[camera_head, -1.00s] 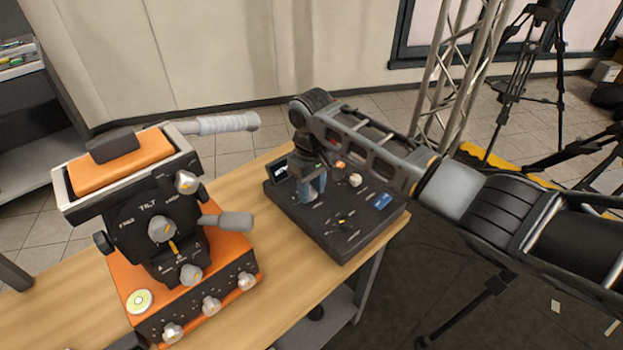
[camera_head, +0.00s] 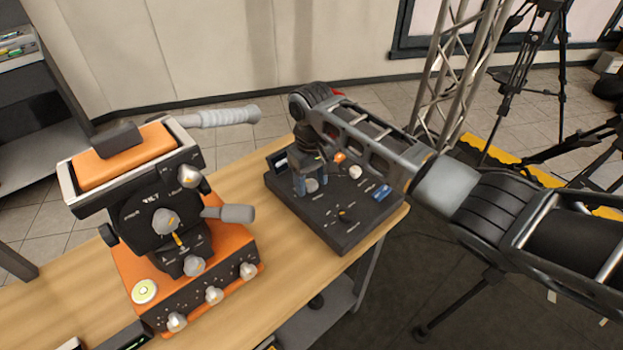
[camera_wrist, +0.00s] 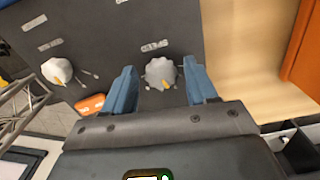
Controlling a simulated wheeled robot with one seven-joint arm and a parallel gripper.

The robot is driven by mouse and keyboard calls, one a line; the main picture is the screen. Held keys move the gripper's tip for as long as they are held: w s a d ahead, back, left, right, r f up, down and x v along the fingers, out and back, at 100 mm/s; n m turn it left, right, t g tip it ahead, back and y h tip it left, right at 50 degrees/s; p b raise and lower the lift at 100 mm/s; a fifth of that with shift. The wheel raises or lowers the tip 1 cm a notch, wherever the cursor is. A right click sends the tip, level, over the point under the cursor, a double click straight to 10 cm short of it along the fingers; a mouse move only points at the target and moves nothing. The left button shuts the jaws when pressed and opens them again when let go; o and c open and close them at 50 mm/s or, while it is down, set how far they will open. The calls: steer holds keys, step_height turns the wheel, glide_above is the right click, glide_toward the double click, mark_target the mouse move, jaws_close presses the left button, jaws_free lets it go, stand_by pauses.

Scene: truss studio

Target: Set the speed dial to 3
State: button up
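The dark control box (camera_head: 335,238) stands on the wooden table and carries several controls. My gripper (camera_head: 310,186) is over its left part, pointing down, with the two blue fingers apart. A grey round knob (camera_wrist: 161,73) with a yellow-orange pointer shows between the fingertips in the wrist view; a narrow gap shows on each side. This knob also shows between the fingers in the head view (camera_head: 312,185). A second pale knob (camera_head: 355,172) is to the right; it also shows in the wrist view (camera_wrist: 58,71).
An orange button (camera_head: 340,157) sits close beside my gripper, and a black selector (camera_head: 345,215) is nearer the front. An orange and black tilt unit (camera_head: 185,255) with knobs and handles stands at left. Bare table (camera_head: 285,270) lies between them. A truss (camera_head: 455,75) stands behind.

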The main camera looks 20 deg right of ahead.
mark_target(312, 184)
steer(key=shift+o, duration=0.5)
steer(key=shift+r, duration=0.1)
step_height(312, 184, up, 8)
steer(key=shift+f+b, duration=0.2)
steer(key=shift+b, duration=0.3)
